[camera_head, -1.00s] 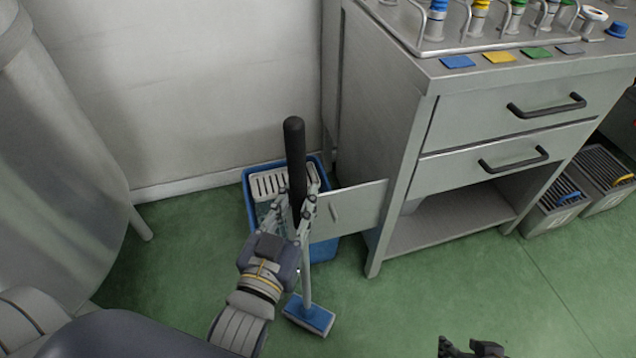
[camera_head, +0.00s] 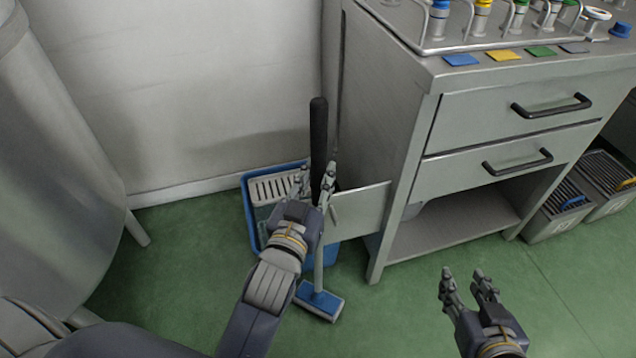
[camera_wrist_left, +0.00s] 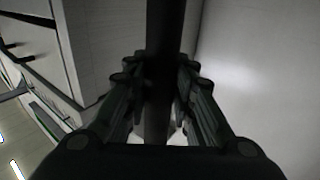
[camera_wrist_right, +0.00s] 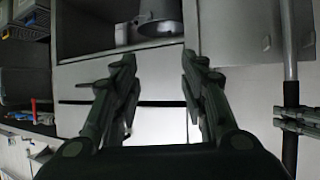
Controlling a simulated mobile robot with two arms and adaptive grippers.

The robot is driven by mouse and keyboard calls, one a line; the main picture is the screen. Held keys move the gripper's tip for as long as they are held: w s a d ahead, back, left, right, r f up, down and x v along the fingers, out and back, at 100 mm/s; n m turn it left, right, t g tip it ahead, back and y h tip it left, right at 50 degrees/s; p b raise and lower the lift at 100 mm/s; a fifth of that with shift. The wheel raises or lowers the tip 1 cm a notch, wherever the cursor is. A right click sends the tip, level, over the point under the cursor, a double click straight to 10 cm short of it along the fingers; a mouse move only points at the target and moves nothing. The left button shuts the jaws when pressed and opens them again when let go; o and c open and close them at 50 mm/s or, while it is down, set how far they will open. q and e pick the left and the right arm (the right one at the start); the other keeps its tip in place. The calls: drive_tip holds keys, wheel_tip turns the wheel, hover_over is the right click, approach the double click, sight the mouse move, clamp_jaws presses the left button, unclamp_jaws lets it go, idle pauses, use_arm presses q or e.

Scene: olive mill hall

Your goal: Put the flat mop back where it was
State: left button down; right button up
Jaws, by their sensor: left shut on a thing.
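The flat mop has a black handle grip (camera_head: 318,135), a grey pole and a blue and white flat head (camera_head: 319,300) low over or on the green floor; contact is unclear. My left gripper (camera_head: 317,190) is shut on the mop's black grip, which stands upright between its fingers; the grip also shows in the left wrist view (camera_wrist_left: 163,75). A blue bucket (camera_head: 250,210) with a pale slotted wringer (camera_head: 276,187) stands behind the gripper, against the wall. A small grey plate (camera_head: 362,208) sticks out from the cabinet's left side. My right gripper (camera_head: 468,282) is open and empty.
The grey cabinet (camera_head: 395,150) stands right of the mop, with drawers and an open lower shelf. Grey bins (camera_head: 560,215) stand further right. A large metal tank (camera_head: 60,150) is at the left. The green floor in front is clear.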

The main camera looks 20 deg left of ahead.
use_arm(q)
drive_tip(key=shift+f, duration=0.4)
use_arm(e)
drive_tip(key=shift+w+a+r+t, duration=0.2)
drive_tip(key=shift+w+r+t, duration=0.2)
drive_tip(key=shift+r, duration=0.2)
drive_tip(key=shift+w+a+r+t, duration=0.15)
drive_tip(key=shift+w+r+t, duration=0.2)
drive_tip(key=shift+r, duration=0.25)
use_arm(q)
drive_tip(key=c, duration=1.3)
unclamp_jaws()
drive_tip(key=shift+f, duration=0.2)
drive_tip(key=shift+c, duration=0.2)
use_arm(e)
drive_tip(key=shift+r, duration=0.1)
use_arm(q)
drive_tip(key=shift+r, duration=0.2)
